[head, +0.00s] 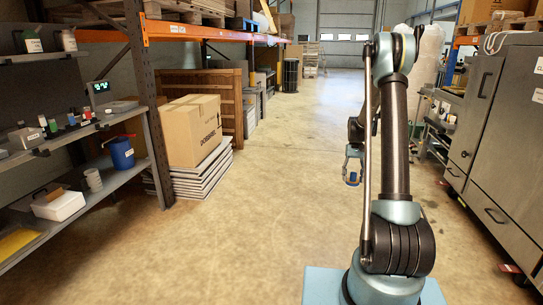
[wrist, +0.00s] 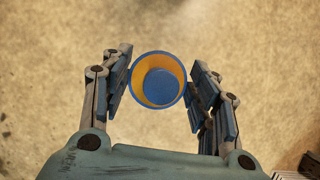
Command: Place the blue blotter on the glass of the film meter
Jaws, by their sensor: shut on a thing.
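My gripper (wrist: 159,86) is shut on a round blue thing, which I take for the blue blotter (wrist: 160,87). From the wrist it shows a blue rim, an orange-yellow ring and a blue centre, between both fingers above bare floor. In the head view my gripper (head: 353,171) hangs over the aisle, away from the shelves, and the thing in it is tiny. A small device with a lit green display (head: 101,87) stands on the left rack's middle shelf; it may be the film meter, but its glass cannot be made out.
The left rack's middle shelf (head: 110,121) holds several small coloured items. A blue canister (head: 121,154) and a white box (head: 58,204) stand below. A carton (head: 193,130) sits on stacked sheets beside the rack. Grey cabinets (head: 505,130) line the right. The aisle floor is clear.

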